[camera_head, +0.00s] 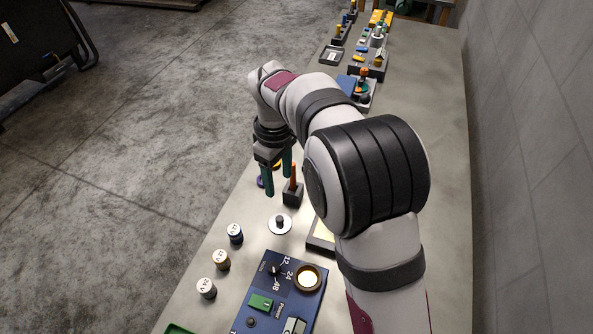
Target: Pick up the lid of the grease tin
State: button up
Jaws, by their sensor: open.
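My gripper (278,186) has two green fingers pointing down, apart, with nothing seen between them. It is above the table, up-picture from a pale round disc with a dark knob (280,223). The disc lies flat on the table and looks like a lid, but I cannot tell for sure that it is the grease tin's. A round brass-rimmed cup with a bright pale inside (308,279) sits at the blue panel's upper right corner. I cannot tell whether it is the tin. My arm hides part of the table to the right.
A dark block with an upright orange-brown rod (292,190) stands close right of the fingers. Purple and yellow pieces show partly behind them. Several small labelled cylinders (221,259) line the left edge. The blue panel (262,292) lies nearer. More trays and parts stand at the far end.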

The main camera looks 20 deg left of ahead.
aim_at(280, 218)
jog(key=f, duration=1.4)
jog(key=shift+s+f, duration=0.25)
jog(key=shift+s, duration=0.15)
grip_shut()
